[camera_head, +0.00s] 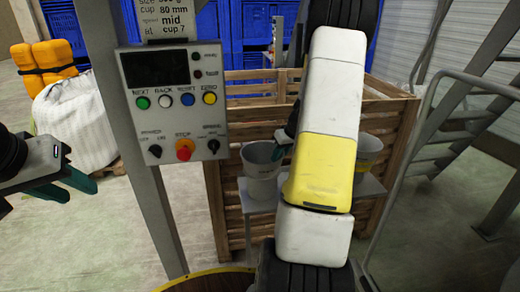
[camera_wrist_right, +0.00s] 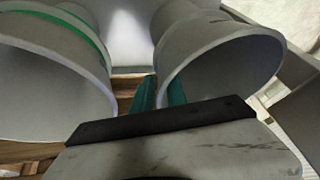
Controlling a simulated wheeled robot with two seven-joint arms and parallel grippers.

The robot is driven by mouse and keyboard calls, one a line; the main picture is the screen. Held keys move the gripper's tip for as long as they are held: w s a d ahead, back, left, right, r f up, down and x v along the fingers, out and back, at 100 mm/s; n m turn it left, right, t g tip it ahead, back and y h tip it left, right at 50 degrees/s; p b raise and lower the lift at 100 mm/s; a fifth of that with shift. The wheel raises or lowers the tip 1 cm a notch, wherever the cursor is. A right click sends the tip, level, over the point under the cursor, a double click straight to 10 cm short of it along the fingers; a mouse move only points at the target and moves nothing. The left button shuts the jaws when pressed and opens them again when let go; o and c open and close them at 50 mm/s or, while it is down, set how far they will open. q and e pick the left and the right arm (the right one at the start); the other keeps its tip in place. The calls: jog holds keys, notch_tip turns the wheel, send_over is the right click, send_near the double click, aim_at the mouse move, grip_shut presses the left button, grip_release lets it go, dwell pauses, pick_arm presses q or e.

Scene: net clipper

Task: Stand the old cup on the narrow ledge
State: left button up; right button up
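A plain grey cup (camera_head: 262,172) stands upright at the left end of a narrow pale ledge (camera_head: 262,205) in front of the wooden crate. A second cup (camera_head: 368,150) shows behind my right arm, toward the ledge's right end. The right wrist view shows a plain cup (camera_wrist_right: 225,62) and a cup with a green band (camera_wrist_right: 50,75). My right gripper (camera_wrist_right: 161,92) has its fingers on either side of the plain cup's rim, close together; it looks shut on that wall. My left gripper (camera_head: 68,183) is empty, its fingers apart, at the far left. I cannot tell which cup is old.
A control panel (camera_head: 175,105) on a post stands left of the ledge. The slatted wooden crate (camera_head: 245,110) is behind the cups. A white sack (camera_head: 75,120) lies at left and a metal railing (camera_head: 425,130) is at right. Floor at lower left is clear.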

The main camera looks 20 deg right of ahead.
jog(key=shift+o, duration=1)
jog(key=shift+r, duration=0.15)
jog(key=v, duration=1.1)
jog(key=s+a+r, duration=0.3)
jog(key=a+r, duration=0.2)
jog(key=a, duration=0.2)
jog(key=s+a+r, duration=0.3)
jog(key=a+r, duration=0.2)
jog(key=a, duration=0.3)
jog(key=s+a+r+t, duration=0.1)
jog(key=s+a+r, duration=0.1)
jog(key=s+a, duration=1)
jog(key=s, duration=0.3)
jog(key=shift+s+m, duration=0.25)
jog(key=shift+m, duration=0.05)
